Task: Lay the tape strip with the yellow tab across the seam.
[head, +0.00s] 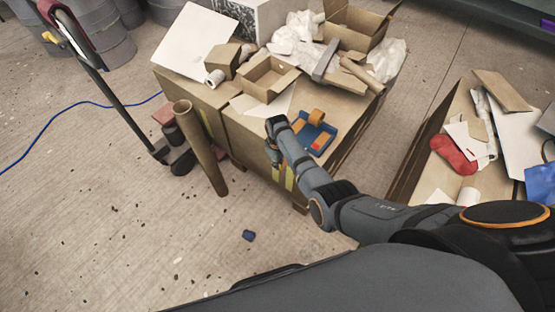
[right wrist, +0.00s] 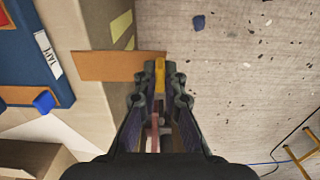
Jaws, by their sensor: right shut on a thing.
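My right gripper (right wrist: 160,76) is shut on the yellow tab (right wrist: 160,68) of a brown tape strip (right wrist: 108,66). The strip sticks out to the left of the fingers in the right wrist view, straight and flat, near the box side. In the head view this gripper (head: 275,158) is beside the front of the cardboard box (head: 245,132); the strip is hard to make out there. Yellow marks (right wrist: 121,24) show on the box side; I cannot clearly make out the seam. My left gripper is not in view.
A blue tray (head: 329,131) labelled TAPE holds orange-brown strips, one with a red tab (head: 316,146). Cartons and paper crowd the box top behind. A cardboard tube (head: 200,148) stands left of the box. A blue scrap (head: 248,235) lies on the open floor.

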